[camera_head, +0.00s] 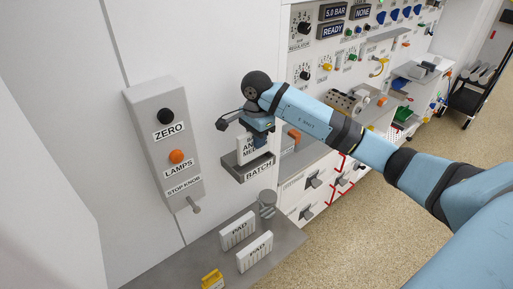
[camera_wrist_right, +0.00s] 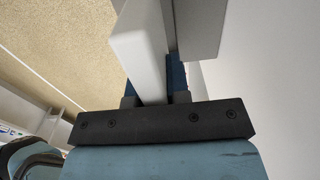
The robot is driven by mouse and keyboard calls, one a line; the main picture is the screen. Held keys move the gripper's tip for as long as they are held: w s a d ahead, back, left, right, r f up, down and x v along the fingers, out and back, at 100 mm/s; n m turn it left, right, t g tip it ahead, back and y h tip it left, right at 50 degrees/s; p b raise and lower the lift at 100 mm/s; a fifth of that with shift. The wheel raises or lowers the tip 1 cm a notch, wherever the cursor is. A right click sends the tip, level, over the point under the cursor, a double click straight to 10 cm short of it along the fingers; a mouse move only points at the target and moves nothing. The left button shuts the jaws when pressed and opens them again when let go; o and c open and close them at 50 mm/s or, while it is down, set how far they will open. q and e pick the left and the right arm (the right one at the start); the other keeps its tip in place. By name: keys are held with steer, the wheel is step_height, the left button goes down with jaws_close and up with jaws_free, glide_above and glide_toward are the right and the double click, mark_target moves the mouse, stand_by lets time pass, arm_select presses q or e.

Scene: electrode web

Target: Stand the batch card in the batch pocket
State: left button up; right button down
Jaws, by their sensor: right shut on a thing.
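The batch card (camera_head: 246,157) is a white upright slab with dark print, partly covered by my right gripper. My right gripper (camera_head: 257,136) is shut on its upper part. The batch pocket (camera_head: 235,173) is a grey holder on the white wall with a BATCH label. In the head view the card stands at the pocket's opening; I cannot tell whether its lower end is inside. In the right wrist view the white card (camera_wrist_right: 146,55) sits between the fingers, next to a grey surface (camera_wrist_right: 197,28). My left gripper is not in view.
A grey box (camera_head: 150,100) with ZERO, LAMPS and STOP KNOB labels is on the wall to the left. Below, a grey shelf (camera_head: 190,262) bears two PAD blocks (camera_head: 237,231), a grey cylinder (camera_head: 267,203) and a yellow item (camera_head: 212,279). A labelled panel bench stands to the right.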

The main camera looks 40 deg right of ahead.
mark_target(256, 156)
step_height(256, 156, down, 4)
steer(key=shift+f+p, duration=0.15)
steer(key=shift+p, duration=0.25)
steer(key=shift+f, duration=0.2)
steer(key=c, duration=1.1)
jaws_free()
